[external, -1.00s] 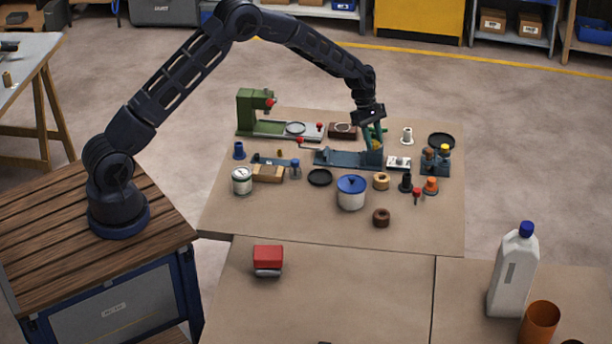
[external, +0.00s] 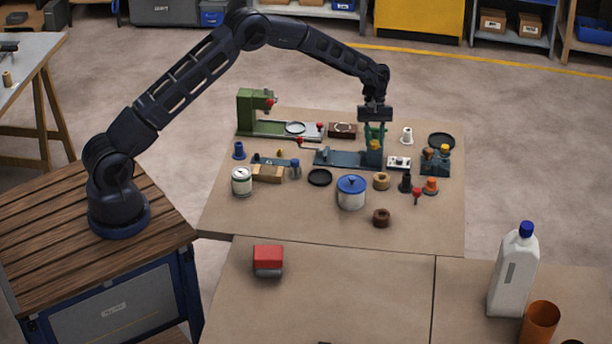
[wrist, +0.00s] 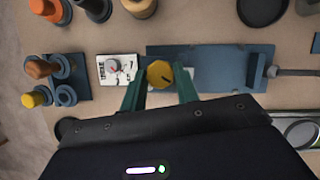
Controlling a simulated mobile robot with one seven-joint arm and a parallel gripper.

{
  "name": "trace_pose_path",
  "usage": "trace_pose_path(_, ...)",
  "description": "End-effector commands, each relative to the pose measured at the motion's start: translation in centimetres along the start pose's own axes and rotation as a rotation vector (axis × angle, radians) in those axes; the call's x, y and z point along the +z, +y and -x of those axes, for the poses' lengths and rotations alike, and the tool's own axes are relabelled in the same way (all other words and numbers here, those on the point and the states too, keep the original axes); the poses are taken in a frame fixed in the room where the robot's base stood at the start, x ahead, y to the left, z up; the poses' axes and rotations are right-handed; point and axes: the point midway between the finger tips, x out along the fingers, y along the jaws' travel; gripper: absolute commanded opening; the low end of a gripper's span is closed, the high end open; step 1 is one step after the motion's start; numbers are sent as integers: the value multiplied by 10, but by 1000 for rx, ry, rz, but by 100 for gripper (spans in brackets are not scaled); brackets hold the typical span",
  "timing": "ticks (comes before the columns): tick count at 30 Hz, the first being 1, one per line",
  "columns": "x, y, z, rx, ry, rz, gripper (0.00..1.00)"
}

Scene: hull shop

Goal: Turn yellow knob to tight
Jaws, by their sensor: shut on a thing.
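The yellow knob (external: 376,146) sits at the right end of a blue-grey vise-like fixture (external: 345,158) on the table. In the wrist view the knob (wrist: 160,74) shows from above, with a dark line mark on its top pointing down and to the right. My gripper (wrist: 161,80) points down with its green fingers on either side of the knob, shut on it. A white plate with a small round dial (wrist: 115,68) lies just left of the knob; its lettering is too small to read surely.
A red-tipped crank (external: 302,141) extends from the fixture's left end. A green machine (external: 252,112) stands behind it. A blue-lidded pot (external: 351,192) and several spools and rings stand in front. The table's front part is mostly clear.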

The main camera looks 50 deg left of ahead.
Motion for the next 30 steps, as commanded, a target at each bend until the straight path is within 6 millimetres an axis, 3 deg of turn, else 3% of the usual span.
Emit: trace_pose_path(30, 3, 7, -2, -370, 2, -893, 8)
